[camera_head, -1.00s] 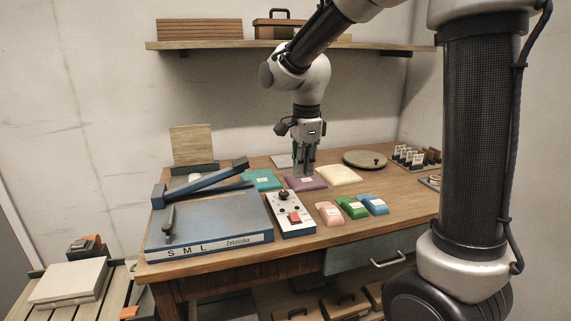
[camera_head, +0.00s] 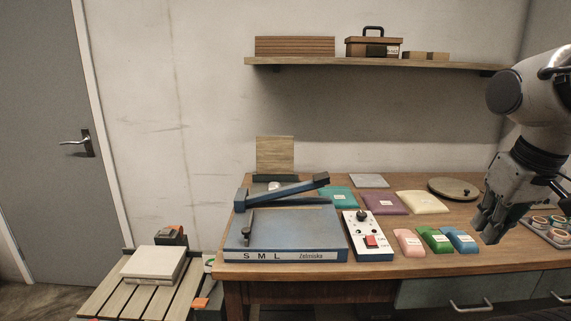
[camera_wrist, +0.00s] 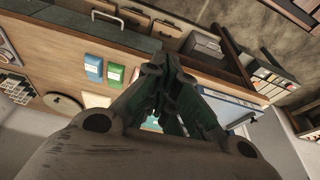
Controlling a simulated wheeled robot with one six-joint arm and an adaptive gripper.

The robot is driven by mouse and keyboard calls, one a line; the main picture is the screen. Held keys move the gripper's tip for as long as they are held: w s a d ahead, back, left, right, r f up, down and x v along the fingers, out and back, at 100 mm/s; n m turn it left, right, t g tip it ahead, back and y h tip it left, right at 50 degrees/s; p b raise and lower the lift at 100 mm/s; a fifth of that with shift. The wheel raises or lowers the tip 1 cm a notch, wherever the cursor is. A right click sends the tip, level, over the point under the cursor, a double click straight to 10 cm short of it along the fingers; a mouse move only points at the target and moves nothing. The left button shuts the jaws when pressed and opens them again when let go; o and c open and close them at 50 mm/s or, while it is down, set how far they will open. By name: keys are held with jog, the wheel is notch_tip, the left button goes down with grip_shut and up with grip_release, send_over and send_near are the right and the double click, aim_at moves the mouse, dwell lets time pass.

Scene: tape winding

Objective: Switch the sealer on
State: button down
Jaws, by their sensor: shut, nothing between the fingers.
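The sealer (camera_head: 290,230) is a blue flat unit marked "S M L" on the table's left part, with its blue lever arm (camera_head: 288,191) raised at a slant. A white control box (camera_head: 366,251) with a red switch (camera_head: 372,241) and a black knob (camera_head: 361,215) stands at its right side. Whether the switch is on cannot be told. My gripper (camera_head: 486,231) is shut and empty, in the air at the right of the head view, well right of the control box. It also shows large in the wrist view (camera_wrist: 158,88).
Pink, green and blue packets (camera_head: 436,239) lie right of the control box. Teal, purple and cream bags (camera_head: 387,203) lie behind. A round board (camera_head: 453,188) and a rack of rolls (camera_head: 551,229) are on the right. A shelf (camera_head: 380,66) hangs above; a slatted bench is lower left.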

jog(key=shift+s+d+r+t, duration=0.3)
jog(key=shift+s+r+t, duration=0.1)
jog(key=shift+r, duration=0.1)
jog(key=c, duration=1.9)
grip_release()
jog(key=shift+s+d+r+m, duration=0.1)
jog(key=shift+d+r+m, duration=0.05)
jog(key=shift+r+m, duration=0.15)
jog(key=o, duration=0.4)
jog(key=shift+d, duration=0.1)
jog(key=shift+c, duration=0.2)
jog(key=o, duration=0.3)
jog(key=shift+f, duration=0.1)
jog(key=g, duration=0.4)
send_over(372, 243)
jog(key=shift+n, duration=0.4)
jog(key=f, duration=1.2)
jog(key=shift+s+d+f, duration=0.1)
jog(key=shift+s, duration=0.15)
jog(key=shift+w+m, duration=0.3)
notch_tip(372, 243, down, 7)
jog(key=shift+f, duration=0.2)
